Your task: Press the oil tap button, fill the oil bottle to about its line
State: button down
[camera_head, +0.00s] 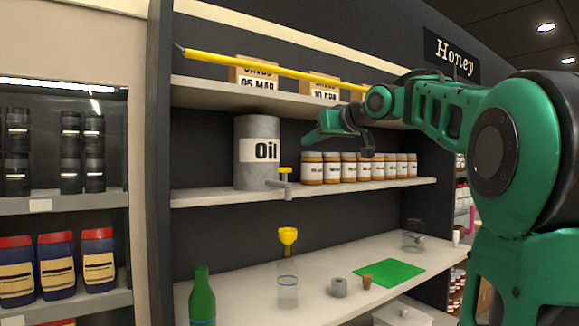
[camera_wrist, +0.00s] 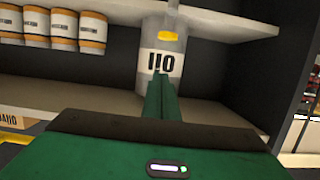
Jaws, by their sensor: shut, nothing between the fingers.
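The grey oil tank (camera_head: 256,182) stands on the middle shelf, with its "Oil" label facing out. It also shows in the wrist view (camera_wrist: 152,35). Its tap (camera_head: 280,185) juts past the shelf edge, with a yellow button (camera_head: 284,170) on top; a yellow part (camera_wrist: 169,36) shows in the wrist view. A clear bottle (camera_head: 288,290) with a yellow funnel (camera_head: 288,236) stands upright on the counter below the tap. I see no oil in it, and its line is unclear. My gripper (camera_head: 308,138) is shut and empty, right of the tank and above the tap, apart from it.
Honey jars (camera_head: 348,168) line the shelf right of the tank. A yellow bar (camera_head: 265,68) crosses the upper shelf front. The counter holds a green bottle (camera_head: 202,295), grey ring (camera_head: 339,288), cork (camera_head: 367,281), green mat (camera_head: 390,273) and glass jar (camera_head: 413,236).

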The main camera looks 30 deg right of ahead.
jog(key=shift+w, duration=0.1)
send_over(285, 170)
jog(key=d, duration=0.2)
notch_tip(285, 170, down, 3)
notch_tip(285, 170, down, 2)
jog(key=shift+f, duration=0.75)
jog(key=shift+f, duration=0.1)
